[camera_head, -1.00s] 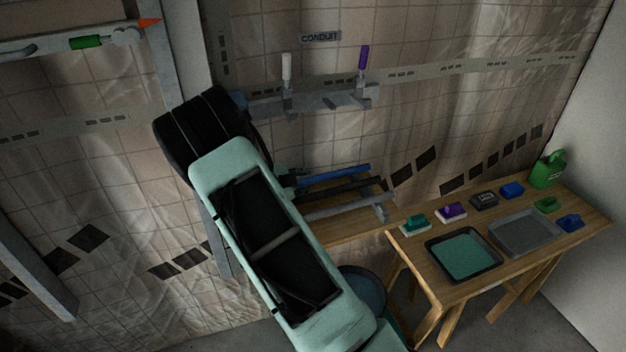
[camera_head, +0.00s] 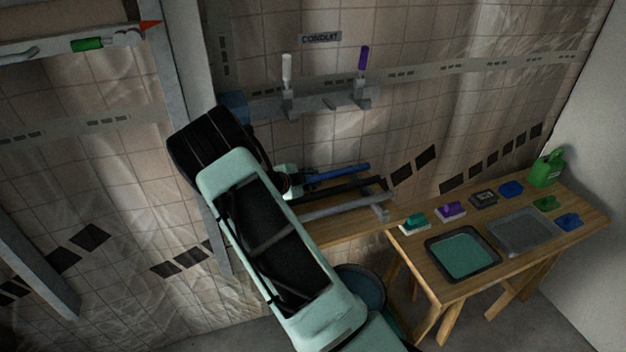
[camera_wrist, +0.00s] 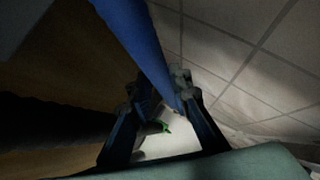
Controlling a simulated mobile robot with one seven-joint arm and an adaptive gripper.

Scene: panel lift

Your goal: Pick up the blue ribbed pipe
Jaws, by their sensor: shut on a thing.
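The blue pipe (camera_head: 340,172) lies at a slant above the wooden bench in the head view, its left end hidden by my wrist. In the wrist view the blue pipe (camera_wrist: 140,40) runs from the top edge down between my fingers. My gripper (camera_wrist: 165,92) is shut on it. Ribs on the pipe cannot be made out. I cannot tell whether the pipe is clear of its support.
A dark pipe (camera_head: 345,189) and a grey pipe (camera_head: 345,206) lie beside the blue one. A wall rail (camera_head: 325,102) with white and purple upright handles is above. The table (camera_head: 455,297) at right holds trays and small blocks. A round bin (camera_head: 362,287) stands below.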

